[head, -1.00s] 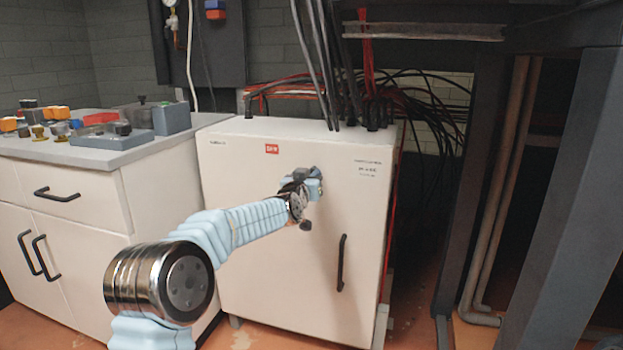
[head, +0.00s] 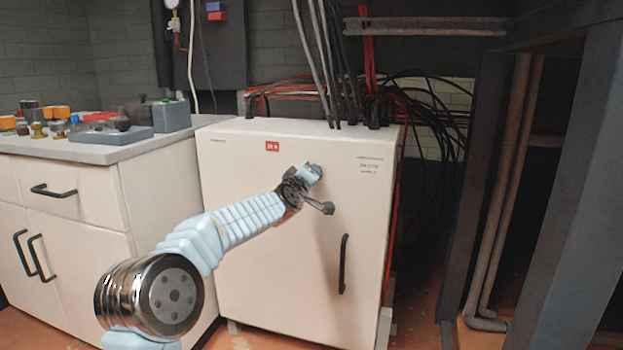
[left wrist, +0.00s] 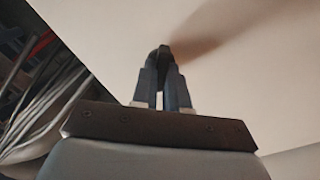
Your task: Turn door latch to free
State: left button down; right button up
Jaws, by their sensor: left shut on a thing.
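The white cabinet (head: 300,240) stands in the middle of the head view, its door closed with a dark vertical handle (head: 343,263) at the lower right. My left arm reaches to the upper part of the door. My left gripper (head: 316,169) is at the door latch, mostly hidden behind my own wrist in the head view. In the left wrist view the fingers of my left gripper (left wrist: 163,80) are shut on the dark latch (left wrist: 164,54), against the pale door. The latch's exact angle is hard to tell. My right gripper is not in view.
A counter (head: 85,150) with several small fittings and grey boxes stands left of the cabinet. Black and red cables (head: 420,105) run from the cabinet's top to the right. Dark steel posts (head: 480,190) and pipes stand at the right.

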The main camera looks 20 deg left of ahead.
pick_arm(q)
jog(key=shift+a+f+n+b, duration=0.1)
jog(key=shift+n+b, duration=0.3)
jog(key=shift+n, duration=1.45)
jog(key=shift+f+n+b, duration=0.1)
jog(key=shift+n+b, duration=0.3)
jog(key=shift+n, duration=1.45)
jog(key=c, duration=1.1)
grip_release()
jog(key=shift+c, duration=0.2)
